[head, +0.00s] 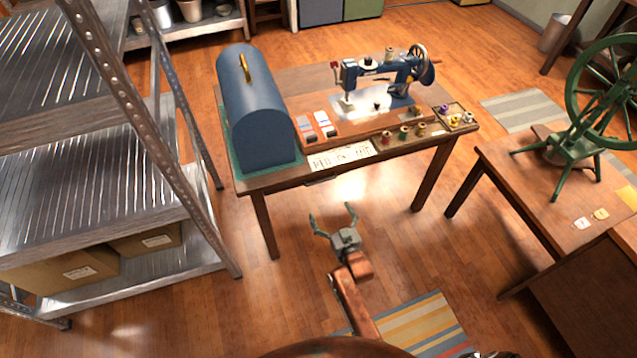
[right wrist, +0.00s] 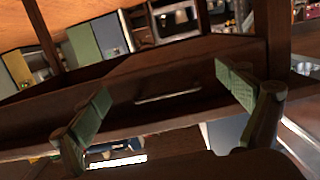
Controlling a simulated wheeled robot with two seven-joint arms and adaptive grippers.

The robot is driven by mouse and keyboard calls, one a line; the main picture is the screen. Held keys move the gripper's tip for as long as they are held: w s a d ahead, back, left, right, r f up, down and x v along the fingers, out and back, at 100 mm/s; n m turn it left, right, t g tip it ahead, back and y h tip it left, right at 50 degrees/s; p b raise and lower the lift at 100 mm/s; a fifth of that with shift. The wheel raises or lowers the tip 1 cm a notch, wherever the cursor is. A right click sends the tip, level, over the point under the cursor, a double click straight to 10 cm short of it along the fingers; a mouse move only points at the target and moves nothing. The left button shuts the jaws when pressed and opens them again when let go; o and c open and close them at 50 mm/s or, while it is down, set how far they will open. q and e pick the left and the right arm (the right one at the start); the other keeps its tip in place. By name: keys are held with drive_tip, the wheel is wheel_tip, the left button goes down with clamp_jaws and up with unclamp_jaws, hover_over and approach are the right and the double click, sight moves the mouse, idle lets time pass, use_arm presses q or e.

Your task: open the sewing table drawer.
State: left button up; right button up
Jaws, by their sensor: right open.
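The sewing table (head: 290,178) stands ahead, with a blue sewing machine (head: 385,78) on its top. A thin dark handle (head: 320,181) shows under its front edge, just below the white printed strip. In the right wrist view the handle (right wrist: 168,97) is a slim bar across the dark drawer front (right wrist: 215,90). The drawer looks shut. My right gripper (head: 332,212) is open and empty in front of the table, apart from the handle. In the right wrist view its fingers (right wrist: 163,84) appear on both sides of the handle. My left gripper is out of view.
A blue domed case (head: 258,110) stands on the table's left end. A metal shelf rack (head: 165,150) rises at the left. Another wooden table (head: 510,170) with a green wheel device (head: 565,145) is at the right.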

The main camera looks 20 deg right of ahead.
sight(321, 181)
drive_tip(key=shift+o, duration=0.4)
drive_tip(key=w+r+t, duration=0.1)
drive_tip(key=w+r, duration=0.2)
drive_tip(key=r, duration=0.2)
drive_tip(key=shift+r+b, duration=0.3)
drive_tip(key=shift+b, duration=0.15)
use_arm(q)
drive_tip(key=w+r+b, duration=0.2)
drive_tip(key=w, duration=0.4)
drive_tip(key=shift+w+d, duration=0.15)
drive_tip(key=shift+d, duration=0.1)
use_arm(e)
drive_tip(key=shift+w, duration=3.55)
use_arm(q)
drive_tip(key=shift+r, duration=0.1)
use_arm(e)
drive_tip(key=shift+c, duration=0.7)
drive_tip(key=shift+a, duration=0.1)
drive_tip(key=c, duration=1.2)
drive_tip(key=shift+s, duration=0.1)
drive_tip(key=shift+c, duration=0.2)
